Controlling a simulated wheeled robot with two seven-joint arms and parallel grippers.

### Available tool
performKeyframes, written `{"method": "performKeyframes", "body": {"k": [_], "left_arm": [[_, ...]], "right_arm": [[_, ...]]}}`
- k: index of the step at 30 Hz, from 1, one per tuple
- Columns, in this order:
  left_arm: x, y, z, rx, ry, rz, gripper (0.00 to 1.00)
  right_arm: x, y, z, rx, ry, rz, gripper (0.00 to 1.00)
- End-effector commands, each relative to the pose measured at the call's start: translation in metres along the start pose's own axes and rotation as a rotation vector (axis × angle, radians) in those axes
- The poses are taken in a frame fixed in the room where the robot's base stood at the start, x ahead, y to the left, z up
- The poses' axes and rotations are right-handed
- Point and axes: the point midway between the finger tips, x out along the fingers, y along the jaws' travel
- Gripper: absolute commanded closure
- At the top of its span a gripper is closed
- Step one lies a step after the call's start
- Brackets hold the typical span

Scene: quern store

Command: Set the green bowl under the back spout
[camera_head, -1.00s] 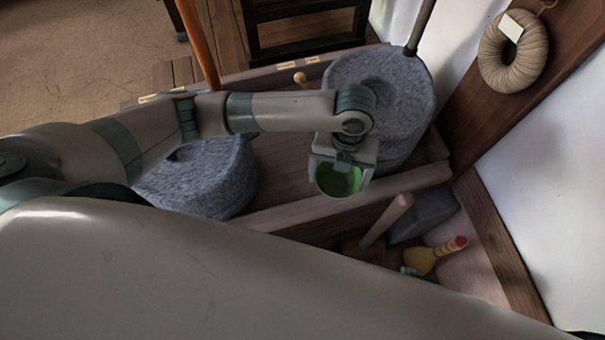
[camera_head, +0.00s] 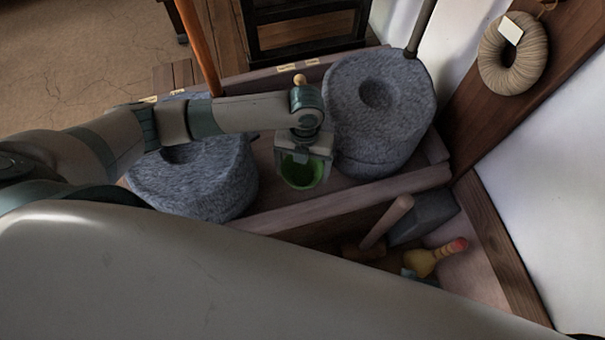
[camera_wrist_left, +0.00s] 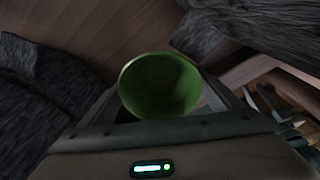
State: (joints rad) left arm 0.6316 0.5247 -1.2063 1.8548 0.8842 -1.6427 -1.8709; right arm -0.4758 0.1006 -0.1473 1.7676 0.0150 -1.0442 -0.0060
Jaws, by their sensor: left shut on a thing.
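The green bowl (camera_head: 302,174) is held by my left gripper (camera_head: 303,160), which is shut on it, between the two grey stone querns in the head view. The bowl (camera_wrist_left: 160,86) also shows upright between the fingers in the left wrist view. One quern (camera_head: 384,108) stands at the right, with a round hollow on top. The other quern (camera_head: 205,184) stands at the left, partly behind my arm. I cannot make out a spout clearly on either quern. Whether the bowl touches the wooden floor of the tray is hard to tell. My right gripper is not in view.
A wooden tray rim (camera_head: 350,198) runs along the front of the querns. Before it lie a wooden-handled tool (camera_head: 386,222), a dark grey block (camera_head: 424,215) and a yellow brush-like thing (camera_head: 425,260). A rope coil (camera_head: 512,54) hangs at the right. An upright orange pole (camera_head: 197,45) stands behind my arm.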

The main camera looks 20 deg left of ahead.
Motion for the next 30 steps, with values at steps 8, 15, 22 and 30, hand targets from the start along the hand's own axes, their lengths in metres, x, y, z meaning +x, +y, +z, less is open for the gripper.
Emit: {"method": "performKeyframes", "body": {"k": [8,15,22,30], "left_arm": [[0.026,0.0,0.002,-0.002,0.002,0.001,0.4],[0.04,0.0,0.005,0.0,-0.001,0.0,0.4],[0.04,0.0,0.005,0.0,-0.001,0.0,0.4],[0.042,0.0,0.005,0.001,0.0,0.001,0.0]], "right_arm": [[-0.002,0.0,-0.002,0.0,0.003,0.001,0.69],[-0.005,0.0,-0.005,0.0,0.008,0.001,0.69],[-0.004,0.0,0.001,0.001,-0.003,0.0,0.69],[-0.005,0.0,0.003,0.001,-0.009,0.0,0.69]]}}
